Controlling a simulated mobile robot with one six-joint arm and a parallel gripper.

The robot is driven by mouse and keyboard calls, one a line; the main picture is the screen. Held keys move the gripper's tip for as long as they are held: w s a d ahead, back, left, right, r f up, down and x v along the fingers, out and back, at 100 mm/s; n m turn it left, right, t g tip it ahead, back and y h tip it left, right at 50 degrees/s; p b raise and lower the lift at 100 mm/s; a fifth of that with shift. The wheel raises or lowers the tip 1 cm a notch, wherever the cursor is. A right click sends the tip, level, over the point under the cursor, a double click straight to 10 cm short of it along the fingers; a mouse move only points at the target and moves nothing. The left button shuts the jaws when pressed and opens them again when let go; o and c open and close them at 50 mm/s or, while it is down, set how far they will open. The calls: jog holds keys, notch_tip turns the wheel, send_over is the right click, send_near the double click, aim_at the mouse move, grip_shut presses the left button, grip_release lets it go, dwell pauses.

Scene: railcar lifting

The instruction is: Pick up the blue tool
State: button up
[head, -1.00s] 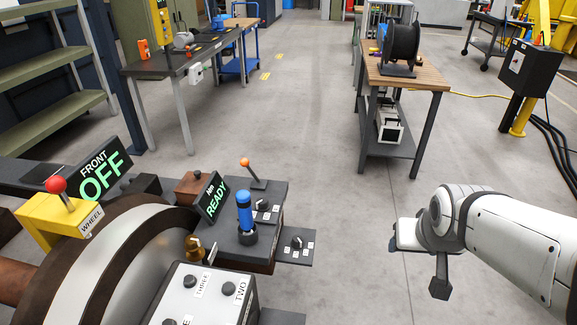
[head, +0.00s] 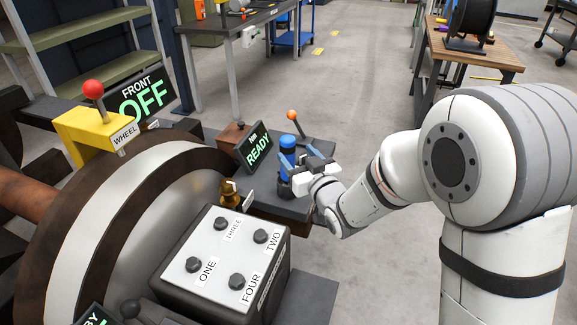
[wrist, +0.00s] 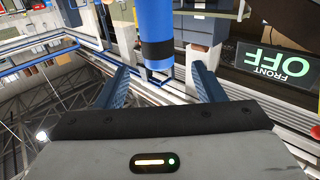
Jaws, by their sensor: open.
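The blue tool (head: 288,143) stands upright in a dark holder on the grey console, beside the READY sign. My gripper (head: 297,158) is at the tool, reaching in from the right, and partly covers its lower part. In the wrist view the tool (wrist: 153,28) is a blue cylinder with a black band, running in from the top edge. There my gripper's blue fingers (wrist: 160,72) are apart, one to each side of the tool's line. The tool is at or just beyond the fingertips; I cannot tell whether they touch it.
The READY sign (head: 254,147) and an orange-knobbed lever (head: 297,124) are close to the tool. A brass fitting (head: 229,193) and a button box (head: 215,255) are nearer. The wheel (head: 125,235) fills the left. Open floor (head: 360,75) lies beyond.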

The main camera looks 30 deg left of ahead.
aim_at(291, 145)
jog(key=x, duration=0.7)
jog(key=shift+d+r, duration=0.1)
jog(key=shift+r, duration=0.1)
jog(key=shift+c, duration=0.5)
jog(key=c, duration=1.1)
